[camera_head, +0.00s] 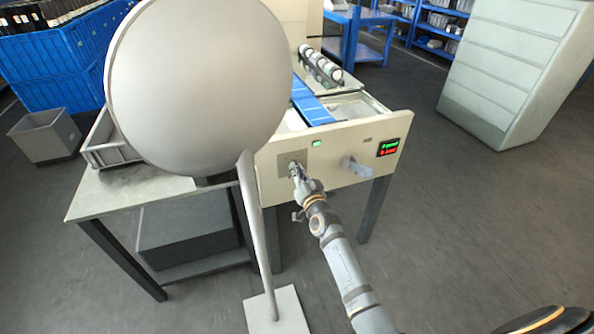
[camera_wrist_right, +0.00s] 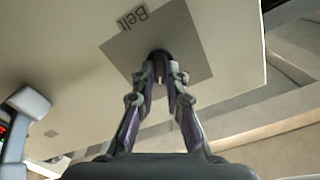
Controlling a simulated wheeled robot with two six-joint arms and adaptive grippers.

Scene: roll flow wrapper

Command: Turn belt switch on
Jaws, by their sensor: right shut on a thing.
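The belt switch sits on a grey square plate (camera_wrist_right: 190,62) marked "Belt" on the machine's front panel. In the right wrist view my right gripper (camera_wrist_right: 161,62) has its fingertips together on the dark switch knob (camera_wrist_right: 160,54) at the plate's middle. The fingers hide most of the knob, so its setting cannot be told. In the head view the right gripper (camera_head: 296,172) reaches the same plate (camera_head: 284,160) from the front. A small green light (camera_head: 316,143) shows right of and above the plate. My left gripper is not in view.
A grey handle (camera_head: 356,168) and a display with green and red text (camera_head: 388,147) are on the panel to the right. A large round disc on a stand (camera_head: 195,75) blocks much of the left. A grey tray (camera_head: 103,153) sits on the table behind it.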

